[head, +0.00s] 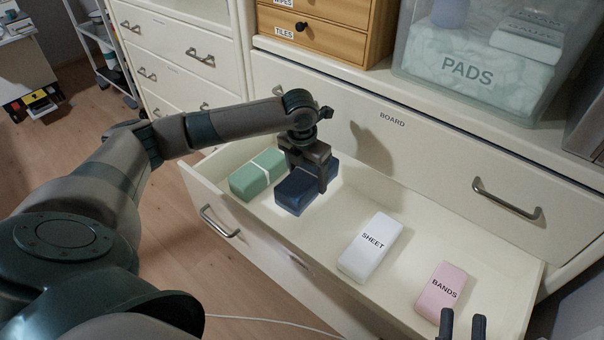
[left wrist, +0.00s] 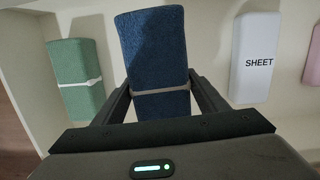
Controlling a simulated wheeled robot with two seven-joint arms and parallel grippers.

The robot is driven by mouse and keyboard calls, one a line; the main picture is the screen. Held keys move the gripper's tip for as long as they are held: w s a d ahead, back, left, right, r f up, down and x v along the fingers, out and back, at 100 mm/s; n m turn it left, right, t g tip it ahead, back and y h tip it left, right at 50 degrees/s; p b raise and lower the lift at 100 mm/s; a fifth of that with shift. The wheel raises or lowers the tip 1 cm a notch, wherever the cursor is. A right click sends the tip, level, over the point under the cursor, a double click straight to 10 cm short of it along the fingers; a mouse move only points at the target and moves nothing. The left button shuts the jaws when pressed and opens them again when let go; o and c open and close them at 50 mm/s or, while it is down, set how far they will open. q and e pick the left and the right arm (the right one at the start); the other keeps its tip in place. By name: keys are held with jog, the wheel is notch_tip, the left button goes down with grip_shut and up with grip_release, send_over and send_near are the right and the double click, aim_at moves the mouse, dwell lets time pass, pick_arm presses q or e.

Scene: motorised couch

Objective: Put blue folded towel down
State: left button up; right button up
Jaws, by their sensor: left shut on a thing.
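The blue folded towel (head: 296,192) is in the open drawer (head: 419,190), between a green towel and a white SHEET pack. My left gripper (head: 307,178) reaches down over it and is shut on it. In the left wrist view the blue towel (left wrist: 155,60) has a pale band, and the fingers of my left gripper (left wrist: 161,101) are on its two sides. I cannot tell whether the towel rests fully on the drawer floor. My right gripper (head: 463,324) shows only as dark fingertips at the bottom right, apart from each other.
The green towel (head: 257,174) lies close left of the blue one. The white SHEET pack (head: 372,247) and pink BANDS pack (head: 440,291) lie to the right. Drawer floor is clear between the blue towel and SHEET. A closed BOARD drawer (head: 440,160) stands behind.

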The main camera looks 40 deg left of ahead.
pick_arm(q)
jog(key=shift+w+d+r+n, duration=0.1)
jog(key=shift+d+r+n, duration=0.15)
jog(key=shift+d, duration=0.15)
jog(key=shift+w+d+r+n, duration=0.1)
jog(key=shift+d+n, duration=0.15)
jog(key=shift+d, duration=0.1)
jog(key=s+d+r+n+g+y, duration=0.1)
jog(key=d+r+n, duration=0.4)
jog(key=d+n, duration=0.35)
jog(key=s+d+r+n+g+y, duration=0.1)
jog(key=d+r+n, duration=0.4)
jog(key=d+n, duration=0.35)
jog(key=s+d+r+n+g+h, duration=0.1)
jog(key=s+d+r+n, duration=0.8)
jog(key=n, duration=0.9)
notch_tip(320, 180, up, 2)
jog(key=shift+d+r+g+h, duration=0.25)
jog(key=shift+d+h, duration=0.25)
jog(key=shift+d, duration=0.3)
